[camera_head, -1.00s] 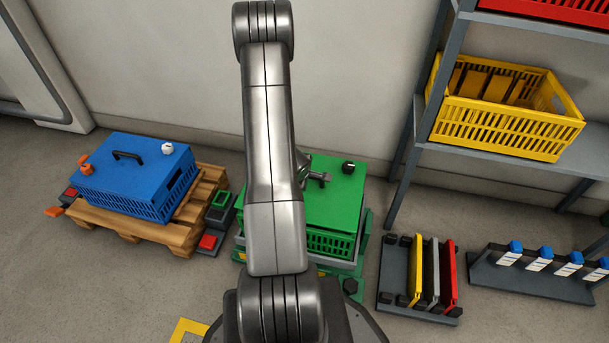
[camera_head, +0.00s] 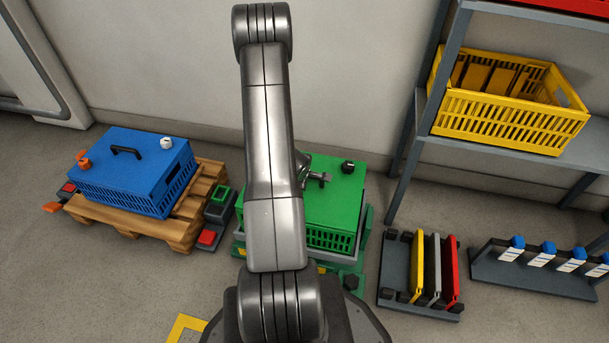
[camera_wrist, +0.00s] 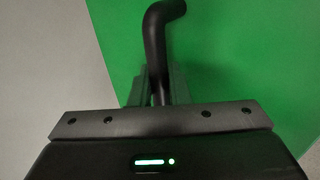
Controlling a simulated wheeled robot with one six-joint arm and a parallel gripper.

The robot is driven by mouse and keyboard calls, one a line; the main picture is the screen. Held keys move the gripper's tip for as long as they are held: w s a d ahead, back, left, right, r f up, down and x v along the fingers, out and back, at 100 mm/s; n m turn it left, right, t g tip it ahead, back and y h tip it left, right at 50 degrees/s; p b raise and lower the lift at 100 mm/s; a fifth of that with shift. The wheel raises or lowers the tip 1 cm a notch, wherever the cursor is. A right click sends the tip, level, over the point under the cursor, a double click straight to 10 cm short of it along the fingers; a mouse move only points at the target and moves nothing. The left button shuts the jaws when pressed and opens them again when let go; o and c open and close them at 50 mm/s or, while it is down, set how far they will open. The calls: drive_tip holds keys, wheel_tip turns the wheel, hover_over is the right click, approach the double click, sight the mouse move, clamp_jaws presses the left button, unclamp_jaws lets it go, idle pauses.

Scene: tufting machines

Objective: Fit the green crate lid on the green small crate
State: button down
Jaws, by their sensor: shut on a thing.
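The green crate lid (camera_head: 335,200) lies flat over the green small crate (camera_head: 331,238) in the head view, and its edges appear in line with the crate walls. Whether it is fully seated cannot be told. My gripper (camera_head: 318,178) is over the lid, partly hidden behind my arm. In the wrist view the lid's green top (camera_wrist: 235,60) fills the right side. My gripper (camera_wrist: 158,88) is shut on the lid's black handle (camera_wrist: 157,40), which bends to the right at its top.
A blue lidded crate (camera_head: 135,178) stands on a wooden pallet (camera_head: 180,232) at left. A shelf with a yellow crate (camera_head: 490,125) is at upper right. A rack of coloured plates (camera_head: 400,285) and a rail with blue-topped pieces (camera_head: 535,285) stand at right. A black knob (camera_head: 347,167) sits on the lid.

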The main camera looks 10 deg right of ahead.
drive_tip(key=shift+f, duration=0.3)
drive_tip(key=c, duration=1.3)
unclamp_jaws()
drive_tip(key=o, duration=0.5)
drive_tip(key=shift+s+f, duration=0.1)
drive_tip(key=shift+s, duration=0.05)
drive_tip(key=shift+c, duration=0.6)
drive_tip(key=shift+o, duration=0.4)
wheel_tip(320, 180, up, 4)
drive_tip(key=p, duration=0.4)
drive_tip(key=shift+f, duration=0.15)
wheel_tip(320, 180, up, 4)
drive_tip(key=p, duration=0.5)
drive_tip(key=shift+r, duration=0.25)
